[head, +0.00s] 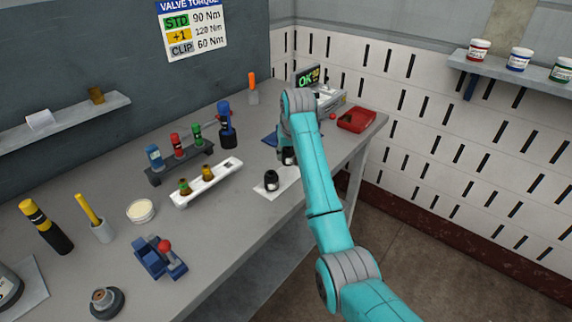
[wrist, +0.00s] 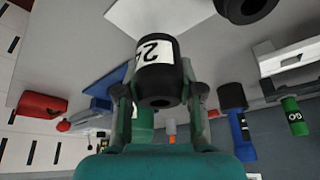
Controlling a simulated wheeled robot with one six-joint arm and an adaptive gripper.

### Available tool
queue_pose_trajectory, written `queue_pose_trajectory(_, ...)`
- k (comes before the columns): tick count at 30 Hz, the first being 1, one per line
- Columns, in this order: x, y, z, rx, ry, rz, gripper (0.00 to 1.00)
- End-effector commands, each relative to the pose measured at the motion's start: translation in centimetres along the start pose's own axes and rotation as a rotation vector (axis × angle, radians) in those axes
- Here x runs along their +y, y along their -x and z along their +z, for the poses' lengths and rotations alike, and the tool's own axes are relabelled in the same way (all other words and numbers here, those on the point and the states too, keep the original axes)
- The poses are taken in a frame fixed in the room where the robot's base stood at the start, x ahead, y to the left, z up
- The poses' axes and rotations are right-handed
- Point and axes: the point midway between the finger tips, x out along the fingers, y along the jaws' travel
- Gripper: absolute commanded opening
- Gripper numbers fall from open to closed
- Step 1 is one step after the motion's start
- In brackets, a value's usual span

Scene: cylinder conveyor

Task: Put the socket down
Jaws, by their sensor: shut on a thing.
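A black socket (wrist: 156,75) with a white label fills the middle of the wrist view. My gripper (wrist: 160,92) is shut on it, one finger on each side. In the head view the held socket (head: 289,155) shows beside my arm, and most of my gripper is hidden behind the arm. A white sheet (head: 285,183) lies on the bench, with a second black socket (head: 271,180) standing on it. The sheet (wrist: 150,14) and that socket (wrist: 245,8) are at the top of the wrist view. I cannot tell whether the held socket touches the bench.
A white tray (head: 220,178) with small bottles and a dark rack (head: 180,165) with coloured pieces stand to the left. A blue-topped tool (head: 226,125) stands behind. A red box (head: 357,119) and a tester with a lit display (head: 308,77) are at the back. The front edge is close.

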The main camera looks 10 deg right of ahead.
Motion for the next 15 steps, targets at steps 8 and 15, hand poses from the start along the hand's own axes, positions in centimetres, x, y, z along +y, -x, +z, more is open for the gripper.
queue_pose_trajectory(8,0.1,-2.5,1.1,0.0,0.0,0.0,0.0)
queue_pose_trajectory(15,0.1,-4.1,1.6,0.003,0.0,0.0,0.0)
